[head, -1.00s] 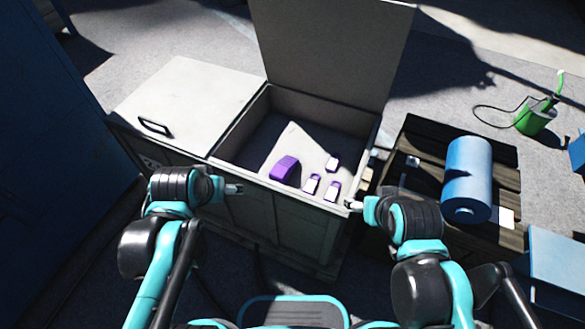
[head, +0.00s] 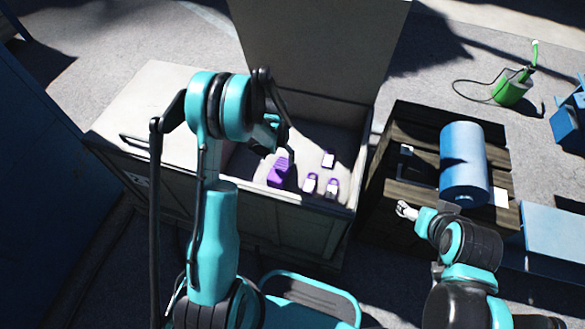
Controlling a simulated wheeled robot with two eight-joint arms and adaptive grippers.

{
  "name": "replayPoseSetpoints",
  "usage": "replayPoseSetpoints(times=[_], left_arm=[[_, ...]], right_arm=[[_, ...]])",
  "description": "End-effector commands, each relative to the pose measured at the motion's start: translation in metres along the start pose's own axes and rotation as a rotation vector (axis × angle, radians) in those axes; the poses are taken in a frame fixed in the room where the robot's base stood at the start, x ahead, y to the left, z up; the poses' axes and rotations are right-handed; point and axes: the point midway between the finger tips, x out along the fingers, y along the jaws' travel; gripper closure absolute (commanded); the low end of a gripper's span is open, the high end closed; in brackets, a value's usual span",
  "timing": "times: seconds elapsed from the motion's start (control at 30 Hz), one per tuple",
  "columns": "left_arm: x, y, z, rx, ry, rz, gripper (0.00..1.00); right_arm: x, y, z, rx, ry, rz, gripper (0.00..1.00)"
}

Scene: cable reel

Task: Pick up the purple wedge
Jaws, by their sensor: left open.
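The purple wedge (head: 279,173) lies inside the open compartment of the grey chest (head: 283,203), near its front wall. My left gripper (head: 282,140) reaches over the chest's front edge and hangs just above and behind the wedge. It is open, and its fingertips are partly hidden by my own arm. I cannot tell whether it touches the wedge. My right gripper (head: 405,209) is over the dark wooden pallet, away from the wedge. Its fingers are too small to judge.
Several small purple-and-white pieces (head: 328,159) lie right of the wedge in the compartment. The raised lid (head: 315,45) stands behind; the left lid (head: 150,105) is closed. A blue roll (head: 463,160) lies on the wooden pallet (head: 415,125). A green can (head: 512,90) stands farther back.

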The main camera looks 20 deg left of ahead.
Motion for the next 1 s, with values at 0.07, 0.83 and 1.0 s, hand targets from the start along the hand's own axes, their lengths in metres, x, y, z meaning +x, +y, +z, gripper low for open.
replayPoseSetpoints(times=[0.07,0.83,1.0], left_arm=[[0.010,-0.002,0.000,-0.001,-0.011,0.001,0.24],[0.093,-0.004,-0.001,-0.001,-0.016,0.002,0.24],[0.092,-0.004,-0.001,-0.001,-0.016,0.002,0.29]], right_arm=[[-0.001,0.000,0.000,0.000,0.000,0.000,0.25],[0.033,0.000,0.024,0.000,0.000,0.000,0.25],[0.032,0.000,0.023,0.000,0.000,0.000,0.25]])
